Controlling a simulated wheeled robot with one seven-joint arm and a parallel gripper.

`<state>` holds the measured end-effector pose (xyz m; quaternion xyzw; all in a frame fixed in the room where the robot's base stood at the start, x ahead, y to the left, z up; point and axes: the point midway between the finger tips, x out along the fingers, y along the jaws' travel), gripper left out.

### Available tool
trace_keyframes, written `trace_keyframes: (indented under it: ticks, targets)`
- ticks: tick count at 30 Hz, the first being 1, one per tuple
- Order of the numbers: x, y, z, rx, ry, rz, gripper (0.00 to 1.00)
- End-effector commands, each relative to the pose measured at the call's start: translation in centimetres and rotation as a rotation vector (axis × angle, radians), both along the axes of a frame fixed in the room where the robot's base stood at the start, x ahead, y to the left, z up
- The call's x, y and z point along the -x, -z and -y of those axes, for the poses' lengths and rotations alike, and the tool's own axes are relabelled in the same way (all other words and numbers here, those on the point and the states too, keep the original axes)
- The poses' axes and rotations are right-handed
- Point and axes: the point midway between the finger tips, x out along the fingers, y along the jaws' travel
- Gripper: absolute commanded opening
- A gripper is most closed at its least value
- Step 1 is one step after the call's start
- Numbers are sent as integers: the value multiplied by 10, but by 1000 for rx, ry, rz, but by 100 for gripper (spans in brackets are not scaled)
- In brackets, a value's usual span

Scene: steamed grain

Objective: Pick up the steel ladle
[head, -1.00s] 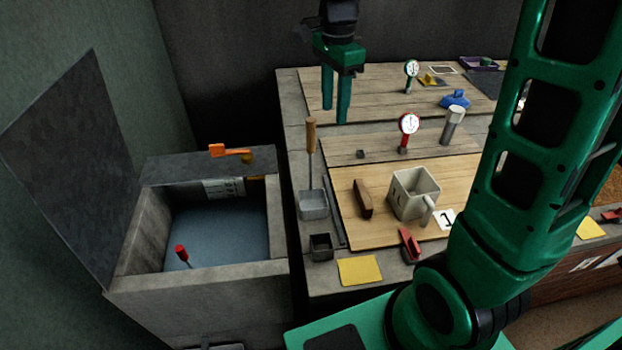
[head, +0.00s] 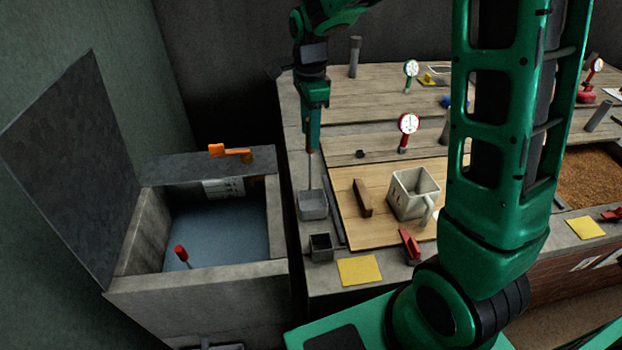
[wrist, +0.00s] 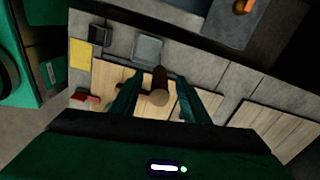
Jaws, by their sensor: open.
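The steel ladle (head: 312,205) has a square grey scoop low on the bench's left edge and an upright handle with a wooden grip. In the head view my gripper (head: 312,148) is over the top of the handle and hides the wooden grip. In the wrist view the wooden grip (wrist: 159,84) points up towards the camera between the two fingers of my gripper (wrist: 158,100), and the scoop (wrist: 148,50) shows beyond it. The fingers are open, with gaps visible on both sides of the grip.
A white mug (head: 412,195) and a brown block (head: 362,198) stand on the wooden board to the right. A small dark cup (head: 320,246) is in front of the scoop. An open basin (head: 215,235) lies left. Dial gauges (head: 408,124) stand behind.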

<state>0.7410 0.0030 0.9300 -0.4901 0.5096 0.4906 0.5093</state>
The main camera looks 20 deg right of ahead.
Motion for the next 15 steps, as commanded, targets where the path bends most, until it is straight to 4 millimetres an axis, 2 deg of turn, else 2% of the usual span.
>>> trace_keyframes:
  ticks: [3,6,14,15]
  targets:
    - [0,17,0,0,-1,-3,42]
    - [0,25,0,0,0,-2,42]
    - [0,27,0,0,0,0,42]
    - [0,27,0,0,0,0,37]
